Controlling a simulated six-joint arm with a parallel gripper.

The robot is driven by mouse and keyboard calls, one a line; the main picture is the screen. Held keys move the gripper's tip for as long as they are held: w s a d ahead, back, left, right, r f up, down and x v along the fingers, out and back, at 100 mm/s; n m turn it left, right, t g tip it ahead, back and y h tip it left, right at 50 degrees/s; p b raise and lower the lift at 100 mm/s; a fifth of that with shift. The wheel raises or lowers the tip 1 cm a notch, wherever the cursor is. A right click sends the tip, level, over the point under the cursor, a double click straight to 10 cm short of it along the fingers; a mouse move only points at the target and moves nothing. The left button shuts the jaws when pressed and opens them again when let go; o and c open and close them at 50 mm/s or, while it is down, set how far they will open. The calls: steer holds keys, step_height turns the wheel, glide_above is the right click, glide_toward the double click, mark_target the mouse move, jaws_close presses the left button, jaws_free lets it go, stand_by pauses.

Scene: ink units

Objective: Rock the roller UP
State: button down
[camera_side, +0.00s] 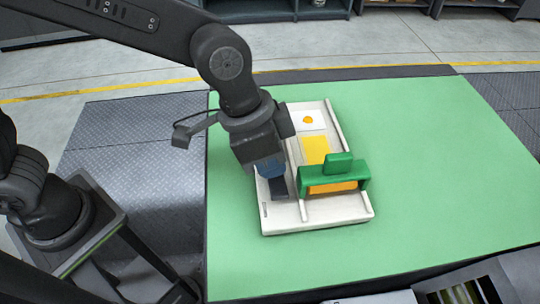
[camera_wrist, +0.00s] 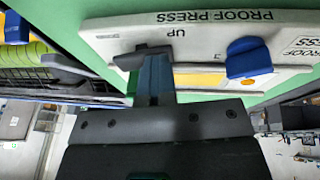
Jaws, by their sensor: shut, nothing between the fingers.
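The press (camera_side: 335,212) is a pale tray with raised side rails, lying on the green mat. A green carriage (camera_side: 362,183) with an upright block (camera_side: 338,164) spans its near part; an orange roller (camera_side: 333,187) shows beneath it. My gripper (camera_side: 279,188) is shut and empty, pointing down at the press's left side, just left of the carriage. Contact cannot be told. In the wrist view my gripper (camera_wrist: 142,56) reaches towards the press edge (camera_wrist: 105,38), beside the word UP. A blue piece (camera_wrist: 248,58) shows at right, near the PROOF PRESS lettering.
A yellow sheet (camera_side: 315,150) lies on the press, and a white card (camera_side: 309,118) with an orange dot lies farther back. The green mat (camera_side: 445,150) is clear to the right. Printed papers (camera_side: 470,290) lie at the near right edge.

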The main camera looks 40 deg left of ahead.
steer(key=shift+s+d+f, duration=0.15)
steer(key=shift+s+d, duration=0.1)
steer(key=shift+s, duration=0.15)
steer(key=r, duration=0.1)
steer(key=w+r, duration=0.1)
steer(key=r, duration=0.1)
steer(key=a+r, duration=0.1)
steer(key=shift+w+r, duration=0.15)
steer(key=shift+w, duration=0.05)
steer(key=w+a+v, duration=0.1)
steer(key=a+v, duration=0.1)
steer(key=v, duration=0.8)
steer(key=s+a+f+n+t+y, duration=0.1)
steer(key=s+a+f+n, duration=0.1)
steer(key=a, duration=0.4)
steer(key=s+a+f+n+t+y, duration=0.1)
steer(key=s+a+f+n, duration=0.1)
steer(key=a, duration=0.5)
steer(key=s+a+f+n+t+y, duration=0.1)
steer(key=s+a+f+n+t, duration=0.1)
steer(key=a, duration=0.5)
steer(key=shift+s+a+f+n+y, duration=0.15)
steer(key=shift+s+f+n+y, duration=0.15)
steer(key=shift+s+f+n, duration=0.65)
